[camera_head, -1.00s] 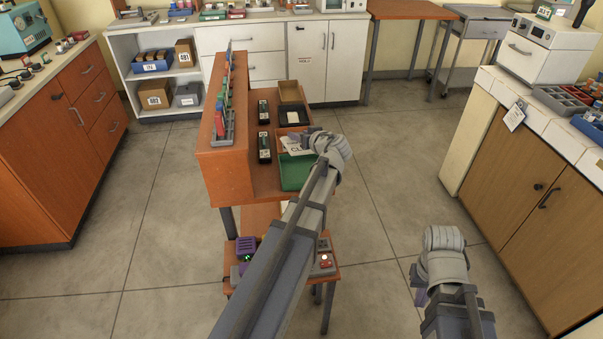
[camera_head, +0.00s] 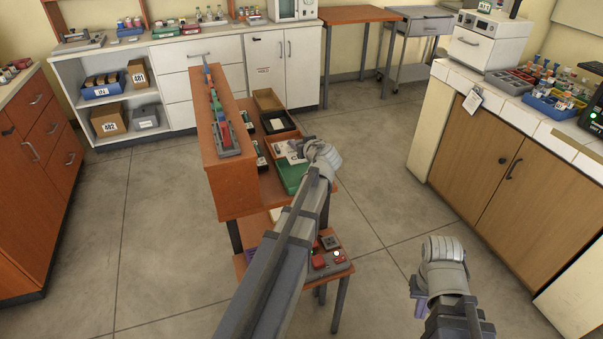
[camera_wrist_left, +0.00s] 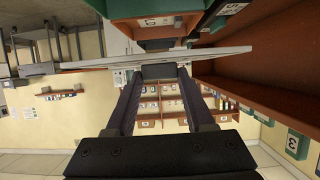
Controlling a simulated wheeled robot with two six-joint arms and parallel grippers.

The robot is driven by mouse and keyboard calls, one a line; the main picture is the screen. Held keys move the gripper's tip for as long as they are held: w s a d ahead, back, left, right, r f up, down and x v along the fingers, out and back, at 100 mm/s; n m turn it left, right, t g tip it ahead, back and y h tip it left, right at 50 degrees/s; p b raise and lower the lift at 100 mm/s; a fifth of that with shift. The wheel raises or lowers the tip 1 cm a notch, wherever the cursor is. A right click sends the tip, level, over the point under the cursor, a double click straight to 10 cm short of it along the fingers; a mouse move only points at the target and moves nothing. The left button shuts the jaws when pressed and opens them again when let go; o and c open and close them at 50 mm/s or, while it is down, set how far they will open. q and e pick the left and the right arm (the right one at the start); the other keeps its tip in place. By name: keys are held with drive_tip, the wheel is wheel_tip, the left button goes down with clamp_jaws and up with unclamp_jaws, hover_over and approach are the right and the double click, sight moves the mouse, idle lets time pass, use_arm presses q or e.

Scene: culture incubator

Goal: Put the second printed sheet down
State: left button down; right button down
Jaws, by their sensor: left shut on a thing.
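My left gripper (camera_head: 322,160) reaches over the right side of the wooden desk (camera_head: 222,180). In the left wrist view its fingers (camera_wrist_left: 158,72) are shut on a thin pale sheet (camera_wrist_left: 218,54), seen nearly edge-on and sticking out to both sides. In the head view a pale patch (camera_head: 291,151) shows just left of the left gripper, above the trays; I cannot tell if it is the held sheet or another one. My right gripper (camera_head: 418,290) hangs low over the floor, right of the desk; its fingers are too hidden to judge.
A green tray (camera_head: 292,176), a black tray (camera_head: 278,122) and a brown tray (camera_head: 267,100) line the desk's right side. A raised shelf with a rack (camera_head: 229,140) runs along its left. A low stand with devices (camera_head: 328,258) is in front.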

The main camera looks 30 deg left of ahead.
sight(300, 172)
use_arm(q)
wheel_tip(300, 172, down, 10)
drive_tip(key=b, duration=0.9)
drive_tip(key=shift+r, duration=0.25)
drive_tip(key=shift+c, duration=1.4)
unclamp_jaws()
drive_tip(key=shift+r, duration=0.15)
drive_tip(key=p+v, duration=0.4)
drive_tip(key=v, duration=0.8)
drive_tip(key=shift+p, duration=0.35)
